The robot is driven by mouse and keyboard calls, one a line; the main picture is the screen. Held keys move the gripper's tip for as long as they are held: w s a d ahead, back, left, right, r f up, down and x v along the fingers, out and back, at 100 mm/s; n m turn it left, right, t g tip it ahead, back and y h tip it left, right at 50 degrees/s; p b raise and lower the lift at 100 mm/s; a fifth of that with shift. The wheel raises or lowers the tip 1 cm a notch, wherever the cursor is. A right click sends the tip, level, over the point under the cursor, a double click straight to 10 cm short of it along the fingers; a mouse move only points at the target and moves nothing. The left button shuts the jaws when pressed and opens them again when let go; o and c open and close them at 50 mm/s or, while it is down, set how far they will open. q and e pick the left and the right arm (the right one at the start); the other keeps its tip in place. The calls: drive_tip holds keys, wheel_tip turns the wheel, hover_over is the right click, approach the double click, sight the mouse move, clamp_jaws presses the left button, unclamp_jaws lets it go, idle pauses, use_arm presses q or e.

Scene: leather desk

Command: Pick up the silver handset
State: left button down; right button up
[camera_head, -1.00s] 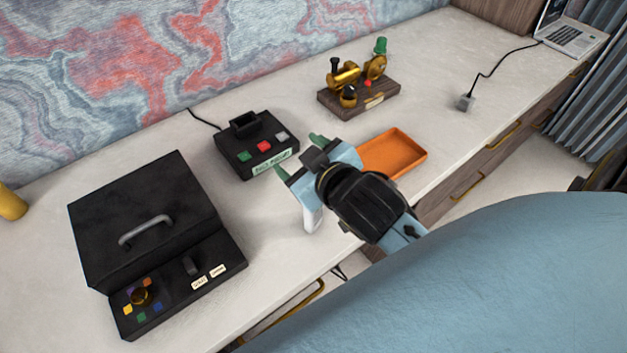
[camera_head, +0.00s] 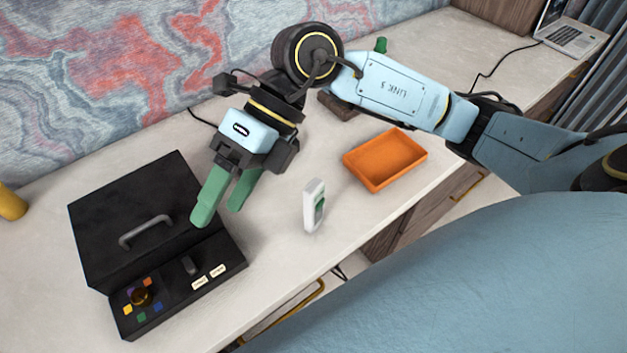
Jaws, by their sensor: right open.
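A slim pale handset (camera_head: 314,206) with a green patch on its side stands upright on the desk, left of the orange tray. It looks white to silver. My right gripper (camera_head: 218,214) has two green fingers pointing down, apart with nothing between them. It is left of the handset, beside the right edge of the black case, and does not touch the handset. My left gripper is not in view.
The black case (camera_head: 150,215) with a grey handle and coloured buttons stands at left. The orange tray (camera_head: 385,160) lies to the right. A laptop (camera_head: 568,38) is far right.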

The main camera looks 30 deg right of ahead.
drive_tip(key=w+d+f+t+h, duration=0.2)
drive_tip(key=w+d+h, duration=0.3)
drive_tip(key=d, duration=0.4)
drive_tip(key=m+h, duration=0.2)
drive_tip(key=h, duration=0.3)
hover_over(312, 184)
drive_tip(key=shift+t, duration=0.3)
wheel_tip(312, 184, down, 7)
drive_tip(key=shift+w+d+f+b, duration=0.1)
drive_tip(key=shift+b, duration=0.2)
wheel_tip(312, 184, down, 6)
drive_tip(key=shift+r, duration=0.15)
clamp_jaws()
drive_tip(key=shift+r, duration=0.1)
